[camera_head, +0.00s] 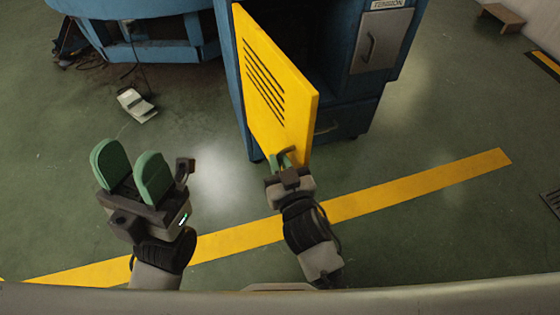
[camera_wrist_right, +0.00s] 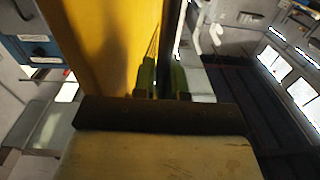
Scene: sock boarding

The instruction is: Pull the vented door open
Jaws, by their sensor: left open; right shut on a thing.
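The yellow vented door (camera_head: 265,80) stands swung out from the blue cabinet (camera_head: 345,75), with a dark opening behind it. Its dark slots show on the face toward the left. My right gripper (camera_head: 283,159) is shut at the door's lower free edge; what exactly its fingers clasp is mostly hidden. In the right wrist view the green fingers (camera_wrist_right: 163,75) are close together beside the yellow door (camera_wrist_right: 100,45). My left gripper (camera_head: 131,170) is open and empty, with green fingers spread, to the left of the door and apart from it.
A grey panel with a handle (camera_head: 383,40) is on the cabinet's right side. A blue round machine (camera_head: 150,35) stands at the upper left, with a pale foot pedal (camera_head: 137,104) on the floor. A yellow floor line (camera_head: 420,183) crosses open green floor.

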